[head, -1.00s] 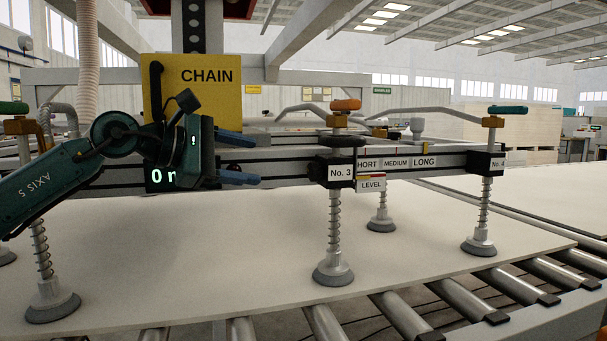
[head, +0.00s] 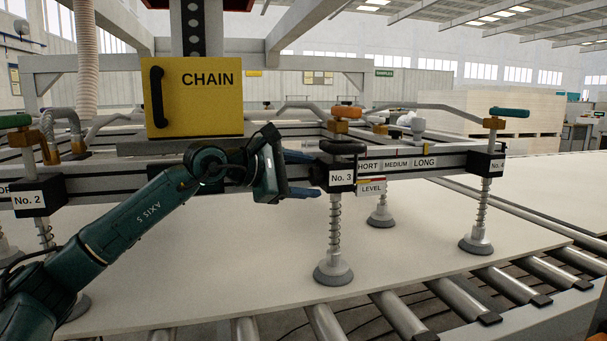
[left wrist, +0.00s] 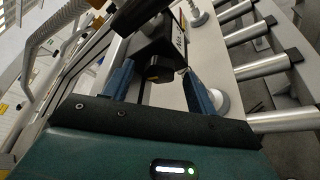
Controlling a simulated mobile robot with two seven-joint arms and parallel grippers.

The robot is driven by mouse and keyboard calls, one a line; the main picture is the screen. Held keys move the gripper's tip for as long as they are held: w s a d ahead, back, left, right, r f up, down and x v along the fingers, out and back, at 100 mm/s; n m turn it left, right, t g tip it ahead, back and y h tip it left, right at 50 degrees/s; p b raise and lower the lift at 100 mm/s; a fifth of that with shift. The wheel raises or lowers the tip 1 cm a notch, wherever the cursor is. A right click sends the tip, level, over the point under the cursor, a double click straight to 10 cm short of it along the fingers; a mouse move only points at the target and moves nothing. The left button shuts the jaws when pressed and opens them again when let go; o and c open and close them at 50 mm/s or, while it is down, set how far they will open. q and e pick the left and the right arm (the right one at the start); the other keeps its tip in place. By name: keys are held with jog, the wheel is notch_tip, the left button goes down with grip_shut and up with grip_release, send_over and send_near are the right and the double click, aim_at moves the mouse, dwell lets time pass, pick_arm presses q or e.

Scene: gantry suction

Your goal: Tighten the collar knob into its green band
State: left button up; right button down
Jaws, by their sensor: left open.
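The No. 3 collar block (head: 342,174) sits on the rail above its spring suction cup (head: 333,268). A dark knob (head: 318,174) sticks out of the block's left side. The same knob shows in the left wrist view (left wrist: 158,70), between two blue fingers. My left gripper (head: 311,175) is open, one finger above and one below the knob's level; contact cannot be told. A LEVEL plate (head: 371,188) with a small coloured strip hangs right of the block; no green band can be made out. My right gripper is not in view.
A black round knob (head: 342,147) sits above the block, under an orange handle (head: 346,112). A yellow CHAIN box (head: 205,97) stands behind my arm. The No. 2 block (head: 38,197) and No. 4 block (head: 485,163) are on either side. A pale board (head: 200,270) lies below on rollers.

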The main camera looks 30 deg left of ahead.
pick_arm(q)
jog(key=shift+c, duration=0.4)
jog(key=c, duration=0.9)
jog(key=shift+f+m+t+b, duration=0.45)
jog(key=shift+m+b, duration=0.35)
jog(key=shift+b, duration=0.45)
jog(key=shift+d+m+b, duration=0.1)
jog(key=shift+m+b, duration=0.4)
jog(key=shift+b, duration=0.1)
jog(key=shift+m+t+y+b, duration=0.3)
jog(key=shift+m+t, duration=0.05)
jog(key=shift+m, duration=0.05)
jog(key=shift+r+m, duration=0.25)
jog(key=shift+m, duration=0.15)
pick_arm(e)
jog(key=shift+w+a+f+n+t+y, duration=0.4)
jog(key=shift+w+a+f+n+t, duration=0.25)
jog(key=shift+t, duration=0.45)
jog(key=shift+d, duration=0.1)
